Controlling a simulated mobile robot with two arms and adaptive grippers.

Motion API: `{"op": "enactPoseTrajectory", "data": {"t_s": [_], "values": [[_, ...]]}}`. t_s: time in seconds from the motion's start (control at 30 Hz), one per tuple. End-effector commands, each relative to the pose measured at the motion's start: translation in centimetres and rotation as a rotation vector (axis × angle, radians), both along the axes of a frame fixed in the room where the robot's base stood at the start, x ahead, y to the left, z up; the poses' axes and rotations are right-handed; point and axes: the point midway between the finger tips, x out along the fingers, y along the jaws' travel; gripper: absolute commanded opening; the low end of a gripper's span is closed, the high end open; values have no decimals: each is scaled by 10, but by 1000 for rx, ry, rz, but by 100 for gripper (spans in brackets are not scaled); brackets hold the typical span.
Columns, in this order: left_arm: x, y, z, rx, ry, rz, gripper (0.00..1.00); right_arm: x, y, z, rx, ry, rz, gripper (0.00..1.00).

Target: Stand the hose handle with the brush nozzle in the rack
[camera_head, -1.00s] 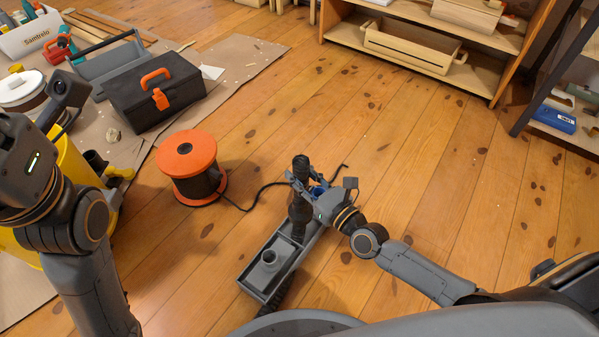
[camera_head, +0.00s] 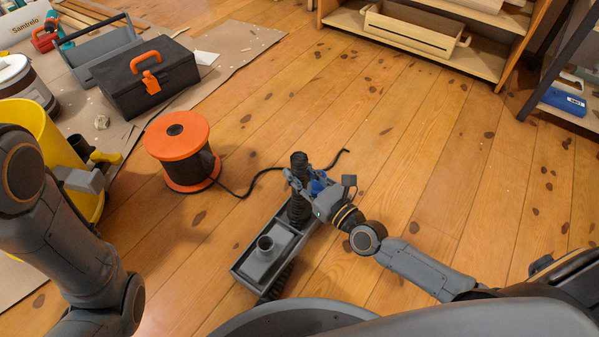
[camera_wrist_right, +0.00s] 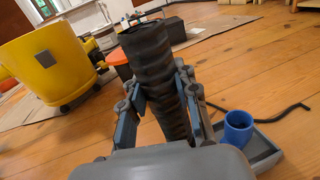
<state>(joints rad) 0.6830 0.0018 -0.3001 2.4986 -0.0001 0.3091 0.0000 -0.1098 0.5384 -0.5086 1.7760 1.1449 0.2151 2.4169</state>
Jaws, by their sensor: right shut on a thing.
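The grey rack (camera_head: 237,270) lies on the wooden floor in front of me, with a round grey socket (camera_head: 265,246) near its front end. A blue cup (camera_wrist_right: 238,128) stands at its other end; in the head view the cup is partly behind my right gripper. My right gripper (camera_head: 299,190) is shut on the dark ribbed hose handle (camera_wrist_right: 155,62), which stands roughly upright over the rack. Its lower end is hidden, so I cannot tell whether it sits in a socket or what nozzle it carries. My left gripper is out of view; only its arm shows.
An orange and black cable reel (camera_head: 178,135) stands left of the rack, with a black cable (camera_head: 245,190) running behind it. A black toolbox (camera_head: 150,85), a yellow bucket (camera_head: 85,200) and cardboard sheets are at left. Wooden shelves (camera_head: 420,35) stand behind. The floor at right is clear.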

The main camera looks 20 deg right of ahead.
Motion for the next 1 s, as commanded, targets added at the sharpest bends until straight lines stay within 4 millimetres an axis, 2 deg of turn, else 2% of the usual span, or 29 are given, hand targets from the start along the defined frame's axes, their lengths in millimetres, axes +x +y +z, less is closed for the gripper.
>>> {"op": "enactPoseTrajectory", "data": {"t_s": [0.43, 0.47, 0.5, 0.6, 0.87, 1.0], "values": [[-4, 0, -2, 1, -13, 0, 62, 0, 0, -4, 0, -3, 0, 0], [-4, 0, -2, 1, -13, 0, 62, 0, 0, -4, 0, -3, 0, 32], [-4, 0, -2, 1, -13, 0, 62, 0, 0, -5, 0, -3, 0, 40], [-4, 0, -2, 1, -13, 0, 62, 0, 0, -5, 0, -2, 0, 57], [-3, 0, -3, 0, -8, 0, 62, 0, 0, -6, 0, 1, 0, 57], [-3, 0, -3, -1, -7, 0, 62, -8, -3, -7, -2, 1, 0, 57]]}}
